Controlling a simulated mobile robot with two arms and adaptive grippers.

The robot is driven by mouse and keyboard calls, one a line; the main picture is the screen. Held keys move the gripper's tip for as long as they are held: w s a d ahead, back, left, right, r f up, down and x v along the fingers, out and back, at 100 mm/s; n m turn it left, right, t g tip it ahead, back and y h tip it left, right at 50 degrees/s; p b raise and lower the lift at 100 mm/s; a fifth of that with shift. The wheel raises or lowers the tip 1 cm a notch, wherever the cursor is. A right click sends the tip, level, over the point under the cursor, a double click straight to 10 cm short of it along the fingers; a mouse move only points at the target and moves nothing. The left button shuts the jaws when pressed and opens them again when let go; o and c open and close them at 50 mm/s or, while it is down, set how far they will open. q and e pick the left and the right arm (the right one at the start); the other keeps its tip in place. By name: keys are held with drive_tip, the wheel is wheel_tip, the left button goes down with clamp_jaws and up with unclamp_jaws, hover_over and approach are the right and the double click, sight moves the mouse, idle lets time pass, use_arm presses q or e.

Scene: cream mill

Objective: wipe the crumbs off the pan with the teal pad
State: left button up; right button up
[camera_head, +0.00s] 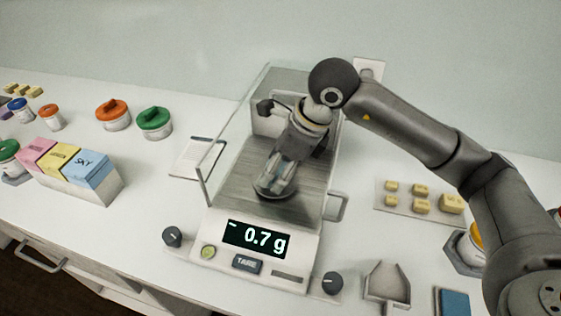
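A balance (215,222) with a clear draft shield stands in the middle of the bench. Its display (257,239) reads what looks like -0.7 g. My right gripper (275,184) reaches down inside the shield, its fingertips low over the pan area. The round pan (264,193) shows only as a dark-edged disc, mostly hidden by the fingers. I cannot make out crumbs, or whether the fingers hold anything. A blue-teal pad (453,302) lies at the lower right, cut by the frame edge. My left gripper is out of view.
Pink, yellow and blue boxes (93,174) and lidded jars (154,121) stand left. A flat card (197,157) lies beside the balance. A tray of yellow weights (421,206) and a metal scoop (387,282) are right. Knobs (332,282) flank the balance front.

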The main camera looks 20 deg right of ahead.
sight(272, 181)
drive_tip(key=shift+s+a+b, duration=0.2)
drive_tip(key=shift+s+a, duration=0.3)
drive_tip(key=shift+s, duration=0.25)
drive_tip(key=shift+s+a+b, duration=0.15)
drive_tip(key=shift+s+a, duration=0.35)
drive_tip(key=shift+s, duration=0.25)
drive_tip(key=shift+f+b, duration=0.15)
drive_tip(key=shift+b, duration=0.3)
drive_tip(key=shift+w+d+b, duration=0.35)
drive_tip(key=shift+w+d, duration=0.1)
drive_tip(key=shift+w, duration=0.2)
drive_tip(key=shift+w+d+b, duration=0.3)
drive_tip(key=shift+w+d, duration=0.1)
drive_tip(key=shift+w, duration=0.2)
drive_tip(key=shift+w+d+b, duration=0.25)
drive_tip(key=shift+w+d, duration=0.35)
drive_tip(key=shift+w, duration=0.25)
drive_tip(key=shift+w+d+b, duration=0.2)
drive_tip(key=shift+w+d, duration=0.35)
drive_tip(key=shift+w, duration=0.3)
drive_tip(key=shift+r, duration=0.2)
drive_tip(key=shift+r+p, duration=1.65)
drive_tip(key=shift+r, duration=1.35)
drive_tip(key=shift+r+p, duration=0.8)
drive_tip(key=shift+r, duration=0.7)
